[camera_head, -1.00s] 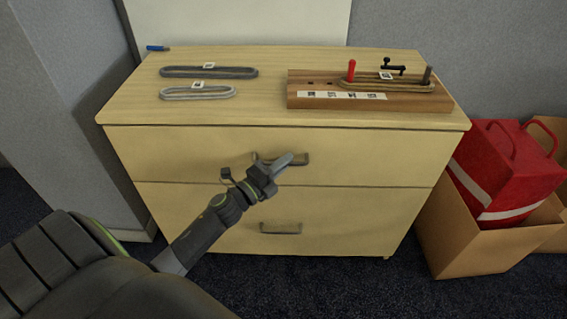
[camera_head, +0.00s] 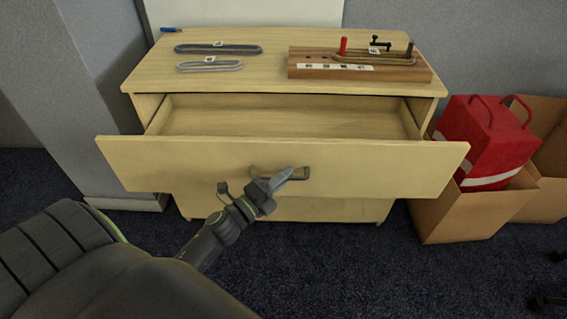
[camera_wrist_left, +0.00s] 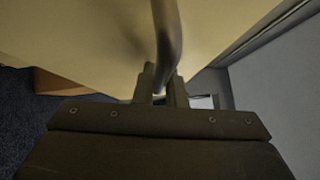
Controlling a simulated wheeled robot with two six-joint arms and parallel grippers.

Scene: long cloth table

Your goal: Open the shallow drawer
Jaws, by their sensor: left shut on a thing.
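The shallow top drawer (camera_head: 180,165) of the light wooden cabinet is pulled well out, and its inside (camera_head: 290,122) looks empty. My left gripper (camera_head: 290,176) is at the dark bar handle (camera_head: 262,170) in the middle of the drawer front. In the left wrist view the handle (camera_wrist_left: 167,35) runs between the two fingers of my left gripper (camera_wrist_left: 162,85), which are shut on it. The lower drawer (camera_head: 320,209) is mostly hidden behind the open one. My right gripper is not in view.
On the cabinet top (camera_head: 270,66) lie a dark loop (camera_head: 218,49), a light loop (camera_head: 210,66) and a blue item (camera_head: 170,29). A wooden board with pegs (camera_head: 355,66) stands there too. A red bag (camera_head: 488,135) sits in a cardboard box (camera_head: 470,215) at the right.

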